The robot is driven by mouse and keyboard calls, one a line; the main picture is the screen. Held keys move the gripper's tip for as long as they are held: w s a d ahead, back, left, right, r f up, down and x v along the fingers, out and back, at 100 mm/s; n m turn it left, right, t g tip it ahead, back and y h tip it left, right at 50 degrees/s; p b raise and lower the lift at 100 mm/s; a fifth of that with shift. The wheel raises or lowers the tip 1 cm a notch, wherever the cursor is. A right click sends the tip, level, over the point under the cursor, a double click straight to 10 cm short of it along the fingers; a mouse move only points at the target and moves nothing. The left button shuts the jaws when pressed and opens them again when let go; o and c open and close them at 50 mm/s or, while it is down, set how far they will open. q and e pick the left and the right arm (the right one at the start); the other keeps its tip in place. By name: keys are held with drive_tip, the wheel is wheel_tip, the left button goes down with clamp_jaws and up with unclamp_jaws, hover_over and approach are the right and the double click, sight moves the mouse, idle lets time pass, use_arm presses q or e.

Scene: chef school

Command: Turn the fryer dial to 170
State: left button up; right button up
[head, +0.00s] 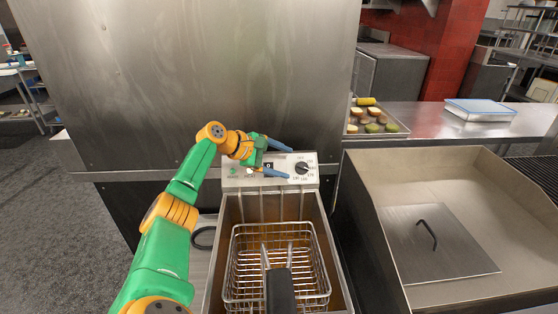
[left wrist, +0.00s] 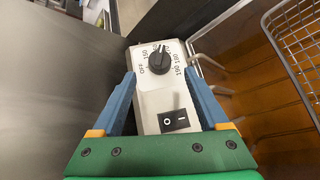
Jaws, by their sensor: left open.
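The fryer dial (head: 302,168) is a round black knob on the light control panel at the back of the fryer. In the left wrist view the dial (left wrist: 159,62) has OFF, 150, 180 and 190 marked around it. Its grip points toward the top of that picture, where the numbers are too small to read surely. My left gripper (head: 288,162) is open, with its blue fingers reaching toward the dial. In the left wrist view the left gripper (left wrist: 161,76) has one finger on each side of the panel, short of the dial. My right gripper is not seen.
A black rocker switch (left wrist: 174,121) sits on the panel between the fingers. A wire fryer basket (head: 275,262) with a dark handle is in the fryer well in front. A tall steel cabinet (head: 200,70) stands behind. A steel basin (head: 450,220) is to the right.

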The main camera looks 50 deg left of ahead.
sight(300, 169)
use_arm(q)
drive_tip(key=d+f+t+b, duration=0.1)
drive_tip(key=b, duration=0.1)
drive_tip(key=f+t+h+b, duration=0.1)
drive_tip(key=f+b, duration=0.1)
drive_tip(key=b, duration=0.1)
drive_tip(key=d+f+t+b, duration=0.1)
drive_tip(key=t+b, duration=0.1)
drive_tip(key=shift+s+d+f+b, duration=0.25)
drive_tip(key=shift+d+f+b, duration=0.05)
drive_tip(key=shift+d+b, duration=0.05)
drive_tip(key=s+a+n+t+y+b, duration=0.1)
drive_tip(key=s+a+n+t+b, duration=0.1)
drive_tip(key=t, duration=0.1)
drive_tip(key=shift+s+a, duration=0.1)
drive_tip(key=shift+s, duration=0.25)
drive_tip(key=shift+w+r+n, duration=0.1)
drive_tip(key=shift+r+n, duration=0.1)
drive_tip(key=shift+n, duration=0.1)
drive_tip(key=w, duration=0.3)
drive_tip(key=w+p, duration=0.1)
drive_tip(key=w, duration=0.1)
drive_tip(key=shift+w+d, duration=0.1)
drive_tip(key=shift+d, duration=0.3)
drive_tip(key=shift+w+d, duration=0.15)
drive_tip(key=shift+w, duration=0.6)
drive_tip(key=shift+f, duration=0.1)
